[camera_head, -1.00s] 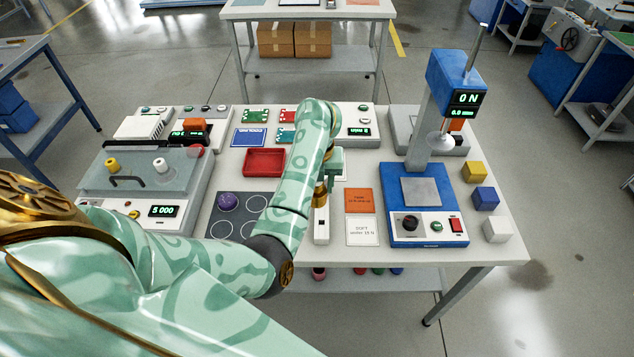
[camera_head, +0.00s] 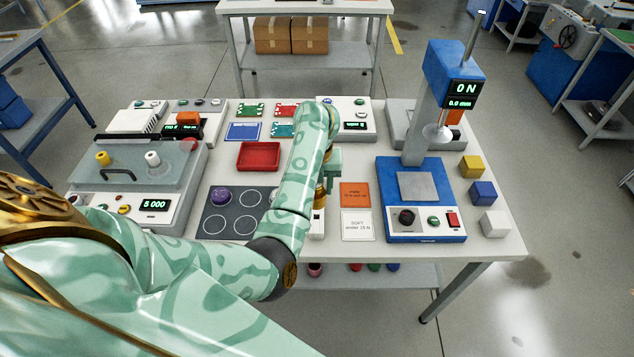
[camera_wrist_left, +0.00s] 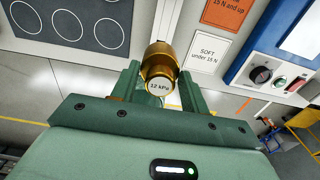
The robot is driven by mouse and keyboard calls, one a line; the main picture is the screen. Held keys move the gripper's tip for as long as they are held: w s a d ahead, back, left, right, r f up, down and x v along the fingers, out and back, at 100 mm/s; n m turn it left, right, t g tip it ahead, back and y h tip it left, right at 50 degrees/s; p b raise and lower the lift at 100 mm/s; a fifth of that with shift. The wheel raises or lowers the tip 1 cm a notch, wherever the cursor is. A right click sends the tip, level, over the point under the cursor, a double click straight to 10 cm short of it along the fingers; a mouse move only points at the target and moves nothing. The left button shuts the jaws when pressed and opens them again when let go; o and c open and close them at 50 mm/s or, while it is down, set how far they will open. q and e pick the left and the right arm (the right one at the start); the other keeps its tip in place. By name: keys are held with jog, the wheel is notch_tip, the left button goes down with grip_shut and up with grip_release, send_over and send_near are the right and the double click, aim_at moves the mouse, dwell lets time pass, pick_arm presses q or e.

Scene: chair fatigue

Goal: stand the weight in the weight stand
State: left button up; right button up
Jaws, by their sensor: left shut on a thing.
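The weight is a brass cylinder with a round end marked "12 kPa" (camera_wrist_left: 160,60) in the left wrist view. My left gripper (camera_wrist_left: 160,88) is shut on it, one green finger on each side. In the head view the gripper (camera_head: 333,172) is over the table's middle, partly behind my forearm, with brass (camera_head: 320,195) showing below it. A narrow white block (camera_head: 317,226), perhaps the weight stand, lies under the brass, mostly hidden by my arm. I cannot tell whether the weight touches it. My right gripper is out of view.
A dark mat (camera_head: 213,226) with printed circles and a purple ball (camera_head: 221,196) lies left of my arm. Orange (camera_head: 355,195) and white (camera_head: 357,226) cards lie to the right, beside the blue press (camera_head: 385,225). A red tray (camera_head: 258,156) is farther back.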

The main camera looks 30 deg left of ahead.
aim_at(317, 201)
pick_arm(q)
jog(key=shift+f+b, duration=1)
jog(key=shift+f, duration=0.45)
jog(key=shift+f+b, duration=1.15)
jog(key=shift+f, duration=0.55)
dwell(0.8)
jog(key=o, duration=1)
jog(key=shift+s, duration=0.1)
notch_tip(317, 201, up, 16)
jog(key=p, duration=0.7)
jog(key=shift+r+p, duration=0.2)
jog(key=shift+p, duration=0.1)
jog(key=shift+f, duration=0.15)
